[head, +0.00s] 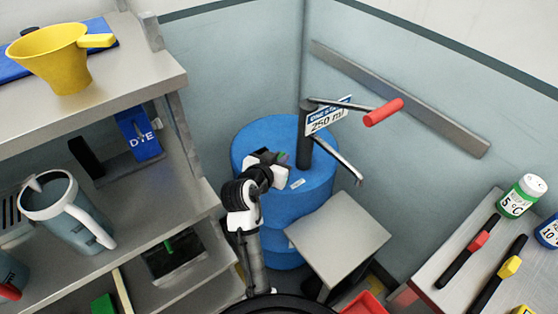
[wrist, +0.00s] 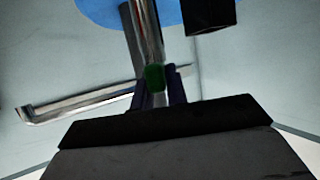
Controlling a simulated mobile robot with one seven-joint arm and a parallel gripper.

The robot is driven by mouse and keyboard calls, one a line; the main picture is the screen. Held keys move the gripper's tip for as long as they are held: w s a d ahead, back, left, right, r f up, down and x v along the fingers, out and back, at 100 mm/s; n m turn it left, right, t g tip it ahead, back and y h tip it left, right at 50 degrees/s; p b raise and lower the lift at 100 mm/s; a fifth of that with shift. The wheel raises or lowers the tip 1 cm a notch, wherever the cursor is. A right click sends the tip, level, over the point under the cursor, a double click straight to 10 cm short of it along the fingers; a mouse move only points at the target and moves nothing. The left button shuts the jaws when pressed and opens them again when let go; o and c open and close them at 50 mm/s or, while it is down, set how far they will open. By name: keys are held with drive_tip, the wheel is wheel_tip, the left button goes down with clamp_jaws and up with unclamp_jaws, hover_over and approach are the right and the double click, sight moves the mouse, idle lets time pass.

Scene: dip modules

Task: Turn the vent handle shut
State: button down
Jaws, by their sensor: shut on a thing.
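The blue drum (head: 262,140) stands in the corner with a dark pump post (head: 304,135) on top. My gripper (head: 281,160) is at the drum's top, left of the post. In the wrist view my gripper (wrist: 157,88) has its two dark fingers closed around a small green piece, the vent handle (wrist: 153,76). A shiny metal pipe (wrist: 146,30) lies behind the green piece in the wrist view. The handle's base and exact angle are hidden.
The pump's red-gripped crank (head: 383,112) and bent metal spout (head: 338,158) stick out right of my gripper. Steel shelves (head: 120,85) stand at the left. A low grey stand (head: 340,240) is in front of the drum. A table (head: 450,270) with tools and jars is at the right.

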drive_tip(key=m+g+h+b, duration=0.3)
drive_tip(key=m+g+h, duration=0.1)
drive_tip(key=m+h, duration=0.1)
drive_tip(key=shift+f+m, duration=0.15)
drive_tip(key=shift+m, duration=0.15)
drive_tip(key=shift+g, duration=0.4)
drive_tip(key=c, duration=1.4)
unclamp_jaws()
